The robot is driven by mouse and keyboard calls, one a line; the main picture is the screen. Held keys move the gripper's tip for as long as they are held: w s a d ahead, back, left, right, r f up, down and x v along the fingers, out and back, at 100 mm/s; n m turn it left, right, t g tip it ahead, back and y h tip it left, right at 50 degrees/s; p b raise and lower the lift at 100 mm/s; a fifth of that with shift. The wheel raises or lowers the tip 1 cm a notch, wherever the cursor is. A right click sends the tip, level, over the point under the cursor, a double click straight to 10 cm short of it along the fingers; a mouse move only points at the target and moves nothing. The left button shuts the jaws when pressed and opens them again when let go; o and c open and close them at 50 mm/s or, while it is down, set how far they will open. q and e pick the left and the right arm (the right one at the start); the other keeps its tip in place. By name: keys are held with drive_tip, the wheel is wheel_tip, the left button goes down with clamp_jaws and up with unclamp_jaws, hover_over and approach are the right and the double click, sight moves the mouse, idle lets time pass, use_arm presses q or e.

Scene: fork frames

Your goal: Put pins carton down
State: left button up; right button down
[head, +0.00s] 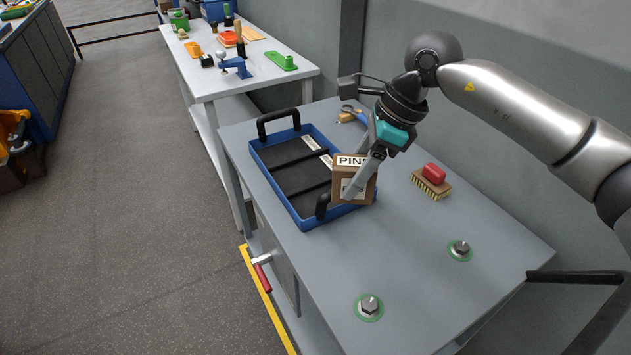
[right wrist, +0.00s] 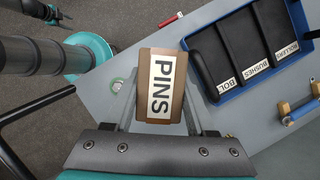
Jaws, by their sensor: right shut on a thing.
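The pins carton (head: 352,183) is a small brown box with a white label reading PINS. My right gripper (head: 364,178) is shut on it, with a finger along its side. In the right wrist view the carton (right wrist: 160,86) sits between the two fingers (right wrist: 160,118), label facing the camera. In the head view it overlaps the near right corner of the blue tray; I cannot tell whether its base touches anything. The blue tray (head: 258,160) has dark compartments and black handles. In the right wrist view its labels read BOL, BUSHES and ROLLERS.
The grey table (head: 300,265) has clear room at its front and middle. A red-backed brush (head: 432,181) lies right of the carton. Two bolts on green discs (head: 369,306) (head: 460,250) stand nearer the front. A white bench (head: 215,85) with tools stands behind.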

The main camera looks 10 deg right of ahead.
drive_tip(key=d+m+t, duration=0.1)
drive_tip(key=m, duration=0.1)
drive_tip(key=d+m+t+h, duration=0.1)
drive_tip(key=d+m, duration=0.1)
drive_tip(key=m, duration=0.1)
drive_tip(key=shift+w+d+f, duration=0.15)
drive_tip(key=d+m, duration=0.2)
drive_tip(key=m, duration=0.1)
drive_tip(key=m+t+h+b, duration=0.1)
drive_tip(key=m+h+b, duration=0.1)
drive_tip(key=m+b, duration=0.1)
hover_over(369, 244)
drive_tip(key=s, duration=0.2)
wheel_tip(369, 244, down, 14)
drive_tip(key=f, duration=0.1)
drive_tip(key=f+b, duration=0.1)
drive_tip(key=f, duration=0.2)
drive_tip(key=shift+d+f, duration=0.35)
use_arm(q)
drive_tip(key=f, duration=0.1)
drive_tip(key=w+a+f, duration=0.1)
drive_tip(key=f, duration=0.2)
drive_tip(key=shift+w+a+f, duration=0.2)
drive_tip(key=shift+w+a, duration=0.1)
drive_tip(key=shift+w, duration=0.1)
use_arm(e)
drive_tip(key=shift+f, duration=0.1)
